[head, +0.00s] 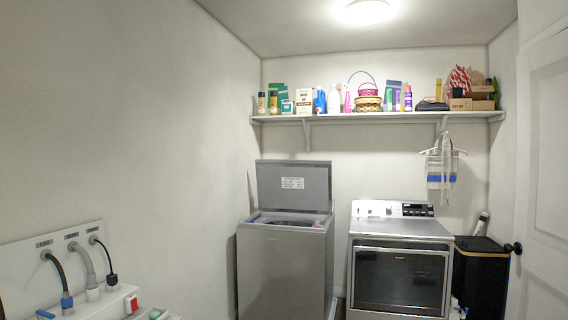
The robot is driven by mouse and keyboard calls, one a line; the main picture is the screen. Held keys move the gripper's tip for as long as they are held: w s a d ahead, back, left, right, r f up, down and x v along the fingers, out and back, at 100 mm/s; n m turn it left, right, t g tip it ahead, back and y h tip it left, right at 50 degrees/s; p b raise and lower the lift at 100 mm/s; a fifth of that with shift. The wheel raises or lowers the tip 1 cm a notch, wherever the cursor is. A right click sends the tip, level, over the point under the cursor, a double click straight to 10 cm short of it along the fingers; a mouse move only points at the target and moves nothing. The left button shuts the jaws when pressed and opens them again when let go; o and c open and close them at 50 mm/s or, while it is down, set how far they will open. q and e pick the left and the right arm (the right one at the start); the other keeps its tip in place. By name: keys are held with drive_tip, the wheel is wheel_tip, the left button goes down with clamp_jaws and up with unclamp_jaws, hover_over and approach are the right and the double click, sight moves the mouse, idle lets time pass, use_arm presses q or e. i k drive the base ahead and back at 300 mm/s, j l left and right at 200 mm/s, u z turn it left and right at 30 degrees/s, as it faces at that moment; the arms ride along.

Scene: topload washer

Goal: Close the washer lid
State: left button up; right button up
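Neither of my grippers shows in the head view, and nothing touches the lid.
A dryer (400,268) stands right of the washer, with a dark bin (480,275) beyond it. A loaded shelf (380,117) runs above both machines. A white door (543,170) is at the right. A hose panel (65,260) is at the lower left.

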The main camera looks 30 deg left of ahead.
sight(293, 186)
drive_tip(key=i+j+u, duration=0.25)
drive_tip(key=i, duration=0.15)
drive_tip(key=i+u, duration=0.2)
drive_tip(key=i, duration=0.2)
drive_tip(key=i+u, duration=0.3)
drive_tip(key=i, duration=2.1)
